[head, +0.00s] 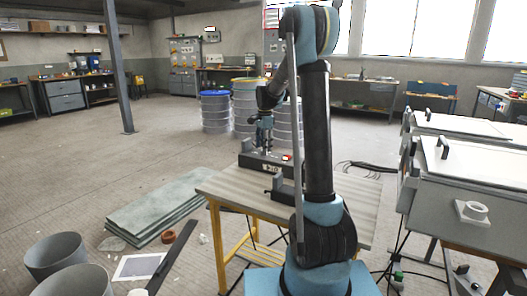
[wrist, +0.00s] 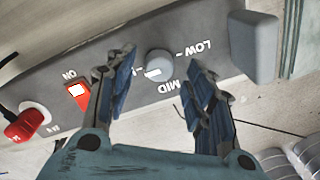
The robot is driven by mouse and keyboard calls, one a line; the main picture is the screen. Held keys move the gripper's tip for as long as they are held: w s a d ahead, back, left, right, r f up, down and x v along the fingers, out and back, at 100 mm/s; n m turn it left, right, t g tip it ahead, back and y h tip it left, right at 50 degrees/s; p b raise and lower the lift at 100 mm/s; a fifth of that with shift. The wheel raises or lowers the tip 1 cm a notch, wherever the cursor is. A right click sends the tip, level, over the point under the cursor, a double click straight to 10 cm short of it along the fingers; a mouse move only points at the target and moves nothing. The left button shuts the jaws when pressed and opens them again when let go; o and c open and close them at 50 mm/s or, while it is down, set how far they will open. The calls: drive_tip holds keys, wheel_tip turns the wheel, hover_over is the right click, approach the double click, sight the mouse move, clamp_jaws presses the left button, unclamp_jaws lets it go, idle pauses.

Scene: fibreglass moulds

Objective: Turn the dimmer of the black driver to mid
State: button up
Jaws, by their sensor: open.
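The black driver (head: 281,171) stands on the small table with the yellow frame, and its dark panel (wrist: 215,72) fills the upper part of the wrist view. Its round grey dimmer knob (wrist: 160,62) has a white pointer mark facing left, toward a label partly hidden by the left finger. The LOW and MID labels are readable beside the knob; the mark is not at MID. My gripper (wrist: 161,68) is open, with one finger on each side of the knob; I cannot tell whether either touches it. In the head view my gripper (head: 262,148) is just above the driver.
A red switch (wrist: 78,92) marked ON and a red connector (wrist: 25,124) sit left of the knob. A grey block (wrist: 253,45) stands at the panel's right end. The wooden tabletop (head: 235,190) is mostly bare in front. Cables (head: 360,168) lie behind the table.

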drive_tip(key=shift+f, duration=1.1)
drive_tip(key=c, duration=1.1)
drive_tip(key=shift+o, duration=0.2)
drive_tip(key=shift+w, duration=0.1)
